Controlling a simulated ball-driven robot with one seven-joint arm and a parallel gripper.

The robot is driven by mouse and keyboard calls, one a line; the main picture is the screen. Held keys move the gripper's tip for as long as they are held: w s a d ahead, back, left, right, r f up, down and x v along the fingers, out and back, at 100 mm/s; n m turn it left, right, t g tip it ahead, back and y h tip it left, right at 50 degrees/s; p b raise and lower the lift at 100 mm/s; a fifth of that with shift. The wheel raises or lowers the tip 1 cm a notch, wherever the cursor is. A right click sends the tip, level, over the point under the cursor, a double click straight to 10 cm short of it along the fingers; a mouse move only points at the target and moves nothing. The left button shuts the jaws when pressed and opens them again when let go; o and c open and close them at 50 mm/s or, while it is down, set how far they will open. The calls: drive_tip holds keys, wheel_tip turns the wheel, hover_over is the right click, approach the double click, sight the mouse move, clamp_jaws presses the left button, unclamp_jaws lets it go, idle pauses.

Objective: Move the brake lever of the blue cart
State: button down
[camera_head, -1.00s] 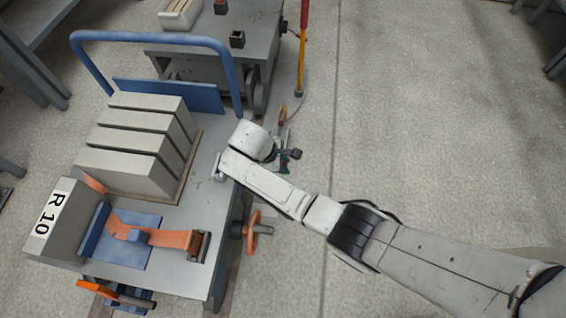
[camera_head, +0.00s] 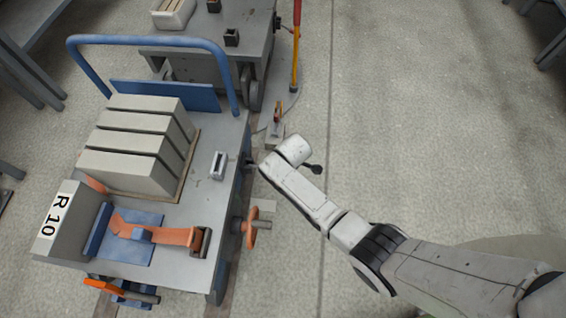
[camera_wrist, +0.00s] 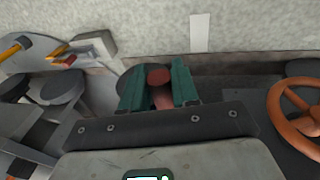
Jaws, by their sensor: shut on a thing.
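The blue cart (camera_head: 222,190) stands at the left in the head view, with a blue push handle (camera_head: 150,39) and a plate marked R 10. In the wrist view, a lever with a reddish-brown round end (camera_wrist: 160,78) stands between the green fingers of my gripper (camera_wrist: 157,85). The fingers are shut on it. In the head view my arm's white wrist (camera_head: 293,151) is beside the cart's right side and hides the fingers and the lever. A short dark stub (camera_head: 252,162) shows on the cart's side there.
An orange handwheel (camera_head: 252,228) sits on the cart's right side, also at the right in the wrist view (camera_wrist: 296,110). Grey blocks (camera_head: 135,150) lie on the cart. A second grey cart (camera_head: 205,50) stands behind, near a red and yellow pole (camera_head: 295,55). Floor at right is clear.

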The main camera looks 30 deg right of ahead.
wheel_tip(320, 180, down, 6)
drive_tip(key=w+a+t+y+b, duration=0.1)
drive_tip(key=t+y+b, duration=0.2)
drive_tip(key=y+b, duration=0.2)
drive_tip(key=shift+f+m+t+b, duration=0.2)
drive_tip(key=shift+m+t+b, duration=0.15)
drive_tip(key=shift+b, duration=0.6)
drive_tip(key=shift+a, duration=0.15)
drive_tip(key=c, duration=0.9)
unclamp_jaws()
drive_tip(key=shift+c, duration=0.2)
drive_tip(key=shift+r, duration=0.1)
drive_tip(key=p+v, duration=0.5)
drive_tip(key=v, duration=0.5)
drive_tip(key=shift+s+p, duration=0.25)
drive_tip(key=shift+p, duration=0.05)
drive_tip(key=shift+r, duration=0.15)
